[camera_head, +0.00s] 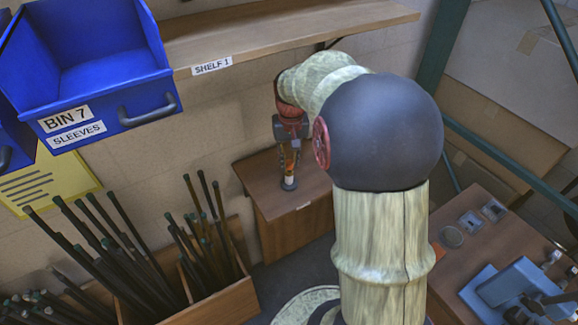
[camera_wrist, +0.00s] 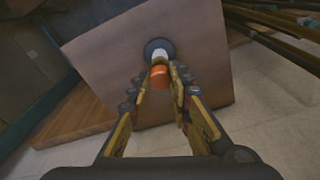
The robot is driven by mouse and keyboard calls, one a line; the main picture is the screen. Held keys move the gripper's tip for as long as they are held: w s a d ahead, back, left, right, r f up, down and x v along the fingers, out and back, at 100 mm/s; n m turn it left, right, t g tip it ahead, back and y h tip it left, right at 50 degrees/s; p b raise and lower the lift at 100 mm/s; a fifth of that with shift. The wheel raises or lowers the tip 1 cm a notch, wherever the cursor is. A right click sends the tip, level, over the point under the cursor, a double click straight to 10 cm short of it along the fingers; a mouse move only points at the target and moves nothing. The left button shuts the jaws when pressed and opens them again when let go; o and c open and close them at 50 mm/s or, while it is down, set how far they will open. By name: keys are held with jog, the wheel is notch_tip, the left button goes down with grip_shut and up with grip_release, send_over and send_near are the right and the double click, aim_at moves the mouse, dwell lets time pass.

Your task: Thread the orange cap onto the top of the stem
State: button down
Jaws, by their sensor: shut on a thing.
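The orange cap (camera_wrist: 160,77) is between the fingertips of my gripper (camera_wrist: 163,72). My gripper is shut on it. In the head view the cap is a small orange patch (camera_head: 289,168) below my gripper (camera_head: 290,155), which points down. The white stem (camera_wrist: 158,56) rises from a round dark base (camera_wrist: 154,43) on the brown table. In the head view the stem (camera_head: 289,178) is directly under the cap, in line with it. The cap looks to be at the stem's top, but I cannot tell whether its thread is engaged. The fingers partly hide the cap.
The small brown table (camera_head: 262,195) around the base is clear. Crates of dark rods (camera_head: 215,300) stand at the left, below a blue bin (camera_head: 85,75). A wooden shelf (camera_head: 300,25) is above my gripper. Another table (camera_head: 455,275) with blue equipment is at the right.

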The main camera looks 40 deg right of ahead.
jog(key=shift+s+a+f+m, duration=0.1)
jog(key=shift+s+f+m, duration=0.1)
jog(key=shift+f+m, duration=0.15)
